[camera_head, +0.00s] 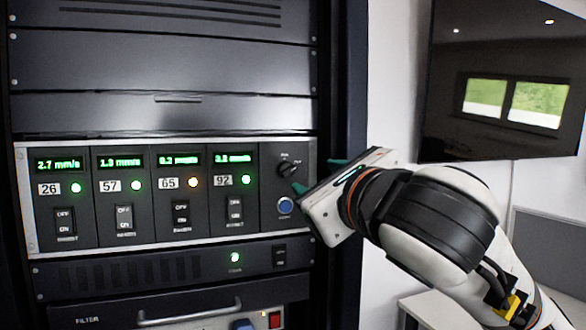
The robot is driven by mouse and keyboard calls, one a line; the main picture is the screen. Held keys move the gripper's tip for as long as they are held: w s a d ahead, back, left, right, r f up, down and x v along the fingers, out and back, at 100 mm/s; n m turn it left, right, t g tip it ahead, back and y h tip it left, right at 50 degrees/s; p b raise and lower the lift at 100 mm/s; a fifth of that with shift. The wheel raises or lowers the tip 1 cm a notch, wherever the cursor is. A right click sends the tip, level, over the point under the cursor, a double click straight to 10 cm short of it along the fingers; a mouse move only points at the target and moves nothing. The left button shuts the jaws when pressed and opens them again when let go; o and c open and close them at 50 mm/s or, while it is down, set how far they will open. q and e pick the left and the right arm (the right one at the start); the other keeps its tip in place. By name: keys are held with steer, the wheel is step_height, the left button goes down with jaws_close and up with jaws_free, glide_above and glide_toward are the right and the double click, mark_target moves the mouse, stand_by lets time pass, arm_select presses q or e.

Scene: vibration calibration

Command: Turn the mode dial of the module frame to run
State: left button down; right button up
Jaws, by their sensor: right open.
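The module frame (26,200) spans the rack at mid height, with several modules numbered 26, 57, 65 and 92 under green displays. The mode dial (288,169) is a small black knob at the upper right of the frame; its label is too small to read. A blue round button (285,206) sits below it. My right gripper (318,189) is just right of the dial, its green-tipped fingers spread apart. One fingertip is near the panel between dial and button; I cannot tell if it touches. My left gripper is not in view.
A dark screen (450,110) hangs at right.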

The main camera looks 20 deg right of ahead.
mark_target(288, 169)
steer(key=w+p, duration=0.4)
steer(key=w, duration=0.5)
steer(key=shift+w+a+r, duration=0.1)
steer(key=shift+w+a, duration=0.05)
steer(key=shift+w, duration=0.15)
steer(key=shift+w+a+f+p, duration=0.1)
steer(key=shift+w+f+p, duration=0.1)
steer(key=shift+w+p, duration=0.4)
steer(key=shift+w, duration=0.15)
steer(key=shift+c, duration=0.4)
steer(key=c, duration=0.9)
